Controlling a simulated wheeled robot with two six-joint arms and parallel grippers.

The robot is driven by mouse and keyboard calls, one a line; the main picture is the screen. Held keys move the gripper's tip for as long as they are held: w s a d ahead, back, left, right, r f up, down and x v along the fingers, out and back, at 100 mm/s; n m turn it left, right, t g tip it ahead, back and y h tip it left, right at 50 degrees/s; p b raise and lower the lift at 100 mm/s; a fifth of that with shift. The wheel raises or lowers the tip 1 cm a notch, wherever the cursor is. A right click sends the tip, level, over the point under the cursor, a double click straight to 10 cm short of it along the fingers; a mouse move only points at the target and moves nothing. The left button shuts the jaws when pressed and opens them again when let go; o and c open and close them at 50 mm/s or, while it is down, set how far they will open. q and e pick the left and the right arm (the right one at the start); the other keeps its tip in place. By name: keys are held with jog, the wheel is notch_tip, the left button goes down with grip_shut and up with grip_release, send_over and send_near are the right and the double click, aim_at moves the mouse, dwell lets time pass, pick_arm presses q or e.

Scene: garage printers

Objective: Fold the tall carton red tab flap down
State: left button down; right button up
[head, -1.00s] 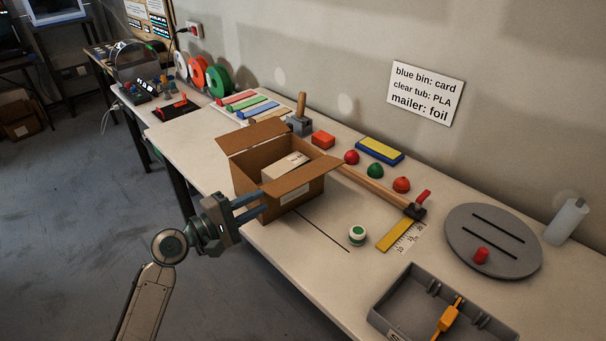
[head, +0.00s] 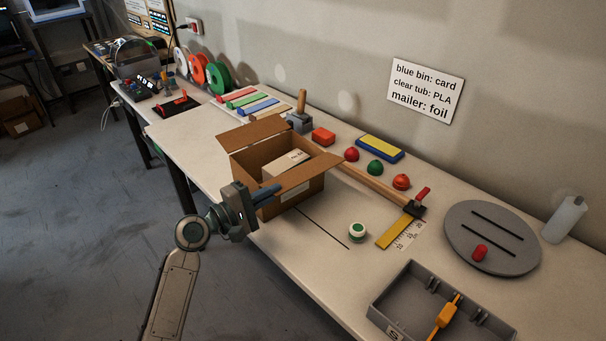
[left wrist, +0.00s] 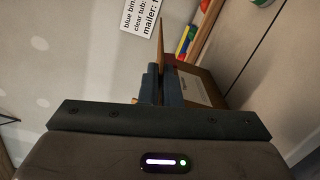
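The open brown cardboard carton (head: 292,199) stands on the workbench with a pale box (head: 288,163) inside. Its back-left flap (head: 252,133) and near-right flap (head: 308,174) spread outward. No red tab shows. My left gripper (head: 276,190) is at the near end of the near-right flap, its blue fingers close together and covering that end. In the left wrist view a flap (left wrist: 160,42) shows edge-on, in line with the narrow gap between my fingers (left wrist: 159,72); the fingers appear shut on it. My right gripper is not in view.
A white-and-green round pot (head: 357,231), a yellow ruler (head: 394,232) and a grey tray (head: 385,309) lie right of the carton. The bench's front edge runs just below the carton.

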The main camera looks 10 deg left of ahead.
pick_arm(q)
jog(key=n+p, duration=0.1)
jog(key=p, duration=0.1)
jog(key=r+n+p, duration=0.1)
jog(key=n+p, duration=0.1)
jog(key=p, duration=0.1)
jog(key=r+n+p, duration=0.1)
jog(key=p, duration=0.1)
jog(key=shift+w+a+n, duration=0.3)
jog(key=shift+a, duration=0.05)
dwell(0.4)
jog(key=shift+w+a+r+n+p, duration=0.2)
jog(key=shift+n+p, duration=0.55)
jog(key=shift+p, duration=0.3)
jog(key=shift+w+a+r+n+p, duration=0.15)
jog(key=shift+a+r+n+p, duration=0.1)
jog(key=shift+n+p, duration=0.65)
jog(key=shift+w+a+r+n+p, duration=0.2)
jog(key=shift+n+p, duration=0.35)
jog(key=shift+p, duration=0.65)
